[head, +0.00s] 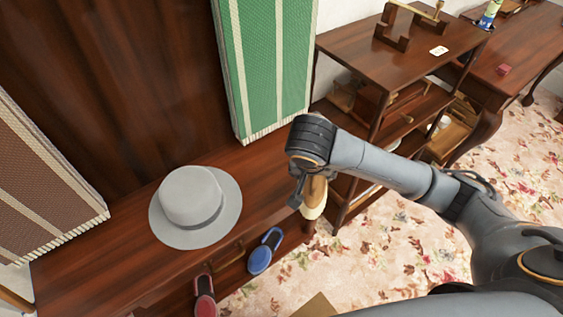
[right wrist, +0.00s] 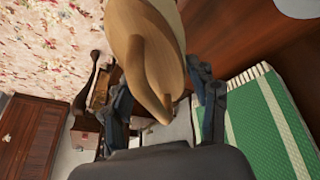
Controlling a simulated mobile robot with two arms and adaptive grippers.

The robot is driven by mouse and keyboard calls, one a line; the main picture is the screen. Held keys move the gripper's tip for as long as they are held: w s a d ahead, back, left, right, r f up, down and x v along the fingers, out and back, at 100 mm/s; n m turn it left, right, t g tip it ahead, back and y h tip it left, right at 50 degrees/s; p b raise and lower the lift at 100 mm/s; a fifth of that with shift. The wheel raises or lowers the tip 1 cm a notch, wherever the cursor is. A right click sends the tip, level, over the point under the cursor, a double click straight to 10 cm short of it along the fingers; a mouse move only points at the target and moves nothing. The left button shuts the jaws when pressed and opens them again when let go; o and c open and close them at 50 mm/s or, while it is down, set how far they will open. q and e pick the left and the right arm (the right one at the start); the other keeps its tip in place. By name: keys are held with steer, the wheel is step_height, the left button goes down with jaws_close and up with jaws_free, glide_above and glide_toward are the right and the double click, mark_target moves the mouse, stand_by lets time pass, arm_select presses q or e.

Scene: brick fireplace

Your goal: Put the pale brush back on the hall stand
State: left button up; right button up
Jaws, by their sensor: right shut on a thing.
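The pale brush (head: 315,199), with a tan wooden back and cream bristles, is in my right gripper (head: 307,188). It is held just past the right front edge of the hall stand (head: 262,172), a dark wooden piece with a broad top. In the right wrist view the brush (right wrist: 152,50) sits between the two fingers (right wrist: 165,92), which are shut on it. The gripper partly hides the brush in the head view. A blue brush (head: 264,251) and a red brush (head: 205,296) are at the stand's front, below the top. My left gripper is out of view.
A grey hat (head: 192,202) sits on the stand's top. A green striped cloth (head: 265,65) and a brown one (head: 35,180) hang at either side. A shelf unit (head: 350,50) stands close behind my right arm.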

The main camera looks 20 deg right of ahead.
steer(key=shift+w+a+r+m+b, duration=0.1)
steer(key=shift+w+r+m+b, duration=0.3)
steer(key=shift+w, duration=0.5)
steer(key=w+f+b, duration=0.1)
steer(key=w+f, duration=0.1)
steer(key=w, duration=0.2)
steer(key=w+a+f+b, duration=0.1)
steer(key=w+f, duration=0.2)
steer(key=w+f+b, duration=0.1)
steer(key=w+f, duration=0.2)
steer(key=w, duration=0.1)
steer(key=shift+w+a, duration=0.25)
steer(key=shift+w, duration=0.1)
steer(key=shift+w+f, duration=0.15)
steer(key=shift+w, duration=0.05)
steer(key=f, duration=0.3)
steer(key=shift+w+a, duration=0.1)
steer(key=shift+w, duration=0.1)
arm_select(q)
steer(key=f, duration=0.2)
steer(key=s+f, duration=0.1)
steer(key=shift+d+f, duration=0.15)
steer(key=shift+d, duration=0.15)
arm_select(e)
steer(key=shift+s+f, duration=0.1)
steer(key=shift+f, duration=0.2)
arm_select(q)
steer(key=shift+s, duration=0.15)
arm_select(e)
steer(key=shift+f, duration=0.15)
